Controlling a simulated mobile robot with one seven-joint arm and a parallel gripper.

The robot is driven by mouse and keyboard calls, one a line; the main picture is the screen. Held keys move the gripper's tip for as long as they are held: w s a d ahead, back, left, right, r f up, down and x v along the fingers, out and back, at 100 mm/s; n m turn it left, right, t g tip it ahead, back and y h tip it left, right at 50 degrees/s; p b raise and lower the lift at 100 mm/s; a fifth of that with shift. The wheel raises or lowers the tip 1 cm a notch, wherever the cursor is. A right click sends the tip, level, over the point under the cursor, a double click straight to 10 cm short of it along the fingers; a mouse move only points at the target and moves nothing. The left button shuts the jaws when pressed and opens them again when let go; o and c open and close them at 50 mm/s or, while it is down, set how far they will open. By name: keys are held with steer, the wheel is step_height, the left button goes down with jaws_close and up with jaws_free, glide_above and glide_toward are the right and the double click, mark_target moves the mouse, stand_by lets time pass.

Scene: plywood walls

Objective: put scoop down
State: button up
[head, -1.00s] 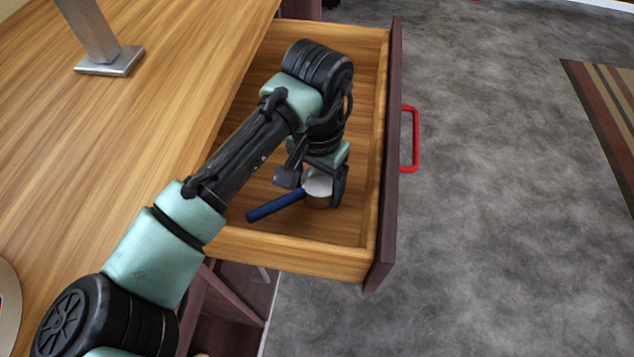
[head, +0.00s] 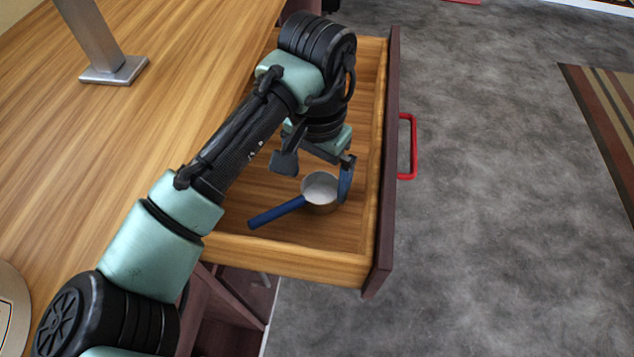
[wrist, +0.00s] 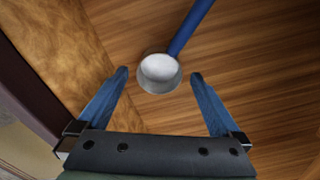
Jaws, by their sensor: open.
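The scoop is a small round metal cup (head: 321,188) with a blue handle (head: 277,212). It lies on the floor of the open wooden drawer (head: 300,262), its handle pointing to the front left in the head view. My gripper (head: 318,183) is above the scoop, fingers spread apart and empty. In the wrist view the scoop's cup (wrist: 159,72) is ahead of and between the two blue fingertips (wrist: 160,74), with a gap on each side. The handle runs up and right there. The cup looks empty.
The drawer's dark front with a red handle (head: 410,146) is close to my gripper's right. A wooden counter (head: 150,130) with a metal post (head: 113,68) lies to the left. Grey floor is open beyond the drawer.

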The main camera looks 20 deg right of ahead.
step_height(320, 180, up, 8)
steer(key=f+p, duration=0.1)
steer(key=w+d+r+t+h, duration=0.4)
steer(key=d+r+t+h, duration=0.15)
steer(key=d+r, duration=0.5)
step_height(320, 180, up, 14)
steer(key=w+n+t+h, duration=0.1)
steer(key=w+t+h, duration=0.1)
steer(key=t+h, duration=0.35)
steer(key=s+a+r+n+t+y, duration=0.15)
steer(key=a+r+n+t, duration=0.25)
steer(key=a+r+t, duration=0.75)
steer(key=s+a+r+n+t+y, duration=0.2)
steer(key=s+a+r+n+y, duration=0.1)
steer(key=a, duration=0.3)
steer(key=s+a+r+n+t+y, duration=0.3)
steer(key=s+a+r+y, duration=0.1)
steer(key=s+a+y, duration=0.1)
steer(key=shift+s+a+r+y, duration=0.25)
steer(key=shift+a+y, duration=0.5)
steer(key=shift+a, duration=0.2)
